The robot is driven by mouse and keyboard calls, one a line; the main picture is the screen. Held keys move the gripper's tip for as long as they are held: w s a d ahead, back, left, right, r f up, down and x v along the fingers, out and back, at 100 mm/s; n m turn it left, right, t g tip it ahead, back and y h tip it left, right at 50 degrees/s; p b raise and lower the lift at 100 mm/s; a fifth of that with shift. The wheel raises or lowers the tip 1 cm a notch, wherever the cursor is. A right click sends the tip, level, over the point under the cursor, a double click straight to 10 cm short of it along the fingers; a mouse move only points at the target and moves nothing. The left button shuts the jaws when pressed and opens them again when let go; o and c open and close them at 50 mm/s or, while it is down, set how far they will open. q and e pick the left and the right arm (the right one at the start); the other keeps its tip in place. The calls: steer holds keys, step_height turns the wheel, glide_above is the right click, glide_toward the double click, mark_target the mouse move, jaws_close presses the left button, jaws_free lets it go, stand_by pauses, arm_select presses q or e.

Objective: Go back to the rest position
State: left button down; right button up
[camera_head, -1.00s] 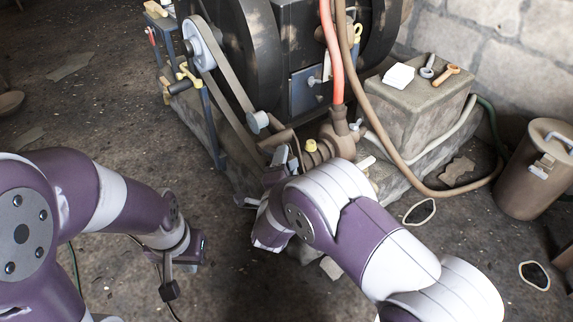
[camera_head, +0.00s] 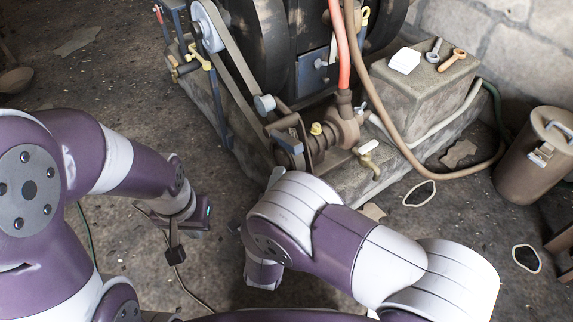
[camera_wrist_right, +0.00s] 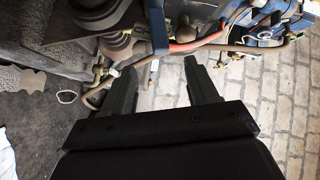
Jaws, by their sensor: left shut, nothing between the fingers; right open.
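My left gripper (camera_head: 175,255) hangs over the floor at the lower left of the head view. It is shut and empty, well apart from the machine. My right arm reaches in from the lower right of the head view, in front of the machine's base, and its gripper is hidden there. In the right wrist view my right gripper (camera_wrist_right: 157,75) is open, with nothing between its two dark fingers. The engine (camera_head: 285,45) with its grey belt (camera_head: 236,72) stands beyond both arms. The belt runs down from an upper pulley (camera_head: 208,27).
A brown hose (camera_head: 425,185) loops to the floor near a lidded bin (camera_head: 535,165). A red hose (camera_head: 341,50) enters the machine's lower fittings. Floor between my arms is mostly clear.

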steer(key=shift+s, duration=0.1)
stand_by(0.4)
steer(key=s+a+f+n+g+y+p, duration=0.1)
steer(key=s+a+f+n+g+y, duration=0.3)
steer(key=s+f+n+g, duration=0.6)
steer(key=s+d+r+n+g+h+p, duration=0.1)
steer(key=s+d+r+n+g+p, duration=0.2)
steer(key=d+r, duration=0.65)
steer(key=s+d+r+n+g+p, duration=0.2)
steer(key=d+r+n+g, duration=0.25)
steer(key=d+r, duration=0.5)
steer(key=w+d+r+t+p, duration=0.1)
steer(key=d+r+p, duration=0.1)
steer(key=r+p, duration=1.7)
steer(key=w+d+r+m+t+p, duration=0.1)
steer(key=d+r+p, duration=0.1)
steer(key=r+p, duration=1.7)
steer(key=shift+d+r, duration=0.25)
steer(key=shift+r, duration=0.7)
